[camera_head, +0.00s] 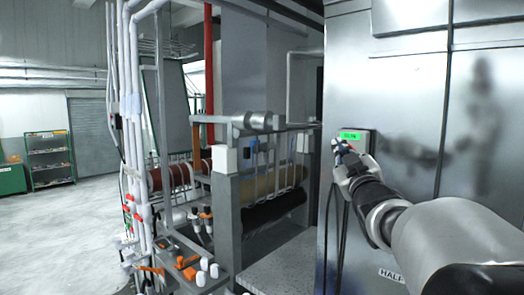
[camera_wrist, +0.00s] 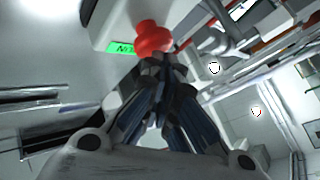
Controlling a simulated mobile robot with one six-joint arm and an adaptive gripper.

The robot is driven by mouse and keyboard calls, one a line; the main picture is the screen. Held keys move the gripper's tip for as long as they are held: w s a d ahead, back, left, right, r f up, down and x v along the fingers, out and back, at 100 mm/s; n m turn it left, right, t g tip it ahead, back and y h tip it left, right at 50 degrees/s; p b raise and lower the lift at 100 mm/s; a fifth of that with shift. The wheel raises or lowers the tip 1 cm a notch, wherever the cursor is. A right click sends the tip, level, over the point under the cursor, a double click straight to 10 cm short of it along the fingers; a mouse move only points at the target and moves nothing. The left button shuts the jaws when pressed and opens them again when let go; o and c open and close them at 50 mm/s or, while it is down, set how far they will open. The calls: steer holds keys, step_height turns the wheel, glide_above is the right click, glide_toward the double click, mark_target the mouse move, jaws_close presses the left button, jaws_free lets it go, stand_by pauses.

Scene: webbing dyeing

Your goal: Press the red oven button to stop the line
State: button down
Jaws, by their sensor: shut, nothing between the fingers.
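The control box (camera_head: 365,140) with a lit green display (camera_head: 351,135) is mounted on the metal oven cabinet at right. In the wrist view the red button (camera_wrist: 153,38) stands out beside the green display (camera_wrist: 122,47). My gripper (camera_head: 341,147) is at the box, just below the display, and hides most of the button in the head view. In the wrist view my gripper (camera_wrist: 160,62) is shut and empty. Its fingertips overlap the lower edge of the red button; I cannot tell whether they touch it.
The metal cabinet (camera_head: 462,120) fills the right side. Left of it stand rollers with webbing (camera_head: 275,180), white pipes (camera_head: 138,130) and orange-handled valves (camera_head: 185,262). The floor (camera_head: 60,235) at far left is clear, with a green shelf (camera_head: 49,160) behind.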

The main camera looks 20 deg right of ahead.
steer(key=shift+w+d, duration=0.15)
steer(key=shift+d, duration=0.15)
stand_by(0.4)
steer(key=shift+a, duration=0.1)
steer(key=shift+s+a+b, duration=0.4)
steer(key=shift+a+b, duration=0.4)
steer(key=shift+a, duration=0.05)
steer(key=a+b, duration=0.1)
steer(key=s+a+b, duration=0.1)
steer(key=a, duration=0.1)
steer(key=s+a+b, duration=0.1)
steer(key=shift+a+b, duration=0.3)
steer(key=shift+b, duration=0.05)
stand_by(0.4)
